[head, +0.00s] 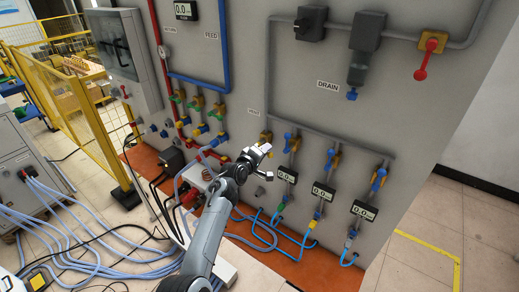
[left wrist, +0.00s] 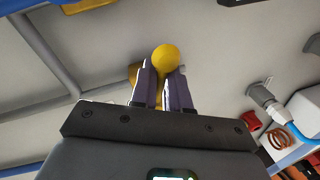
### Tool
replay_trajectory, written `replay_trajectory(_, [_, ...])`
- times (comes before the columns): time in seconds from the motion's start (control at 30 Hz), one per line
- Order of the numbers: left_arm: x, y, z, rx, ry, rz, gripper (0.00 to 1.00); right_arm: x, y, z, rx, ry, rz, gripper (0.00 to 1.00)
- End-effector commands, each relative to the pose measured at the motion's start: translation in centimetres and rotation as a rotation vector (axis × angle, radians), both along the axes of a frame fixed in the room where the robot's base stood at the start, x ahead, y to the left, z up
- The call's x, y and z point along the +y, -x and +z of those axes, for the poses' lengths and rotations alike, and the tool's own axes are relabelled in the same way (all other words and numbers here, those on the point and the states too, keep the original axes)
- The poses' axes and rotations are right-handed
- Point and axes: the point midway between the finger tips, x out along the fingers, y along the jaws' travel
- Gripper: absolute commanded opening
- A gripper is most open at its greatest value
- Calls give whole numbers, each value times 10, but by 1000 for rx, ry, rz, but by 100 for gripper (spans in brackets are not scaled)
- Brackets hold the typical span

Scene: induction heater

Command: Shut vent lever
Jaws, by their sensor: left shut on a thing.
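The vent lever is yellow with a round knob (left wrist: 166,55), seen between the fingertips in the left wrist view. In the head view the yellow vent valve (head: 266,135) sits on the grey panel below the VENT label (head: 253,111), partly hidden by my gripper. My left gripper (head: 262,149) is shut on the lever's knob, its two dark fingers (left wrist: 164,80) on either side of it. My right gripper is not in view.
To the right of the vent, several blue-handled valves (head: 290,141) sit above small displays (head: 323,190) and blue hoses. A DRAIN label (head: 327,85) and a red-handled lever (head: 428,55) are higher up. Loose hoses (head: 100,262) cover the floor at left.

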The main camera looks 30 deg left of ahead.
Motion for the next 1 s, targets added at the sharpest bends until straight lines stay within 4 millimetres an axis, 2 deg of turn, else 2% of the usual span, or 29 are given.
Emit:
replay_trajectory(0.1, [-1,0,7,14,101,0,0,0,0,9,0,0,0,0])
replay_trajectory(0.43, [-2,0,12,47,302,-1,0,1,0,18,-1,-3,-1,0])
replay_trajectory(1.0, [-3,0,14,58,380,-2,0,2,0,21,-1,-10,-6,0])
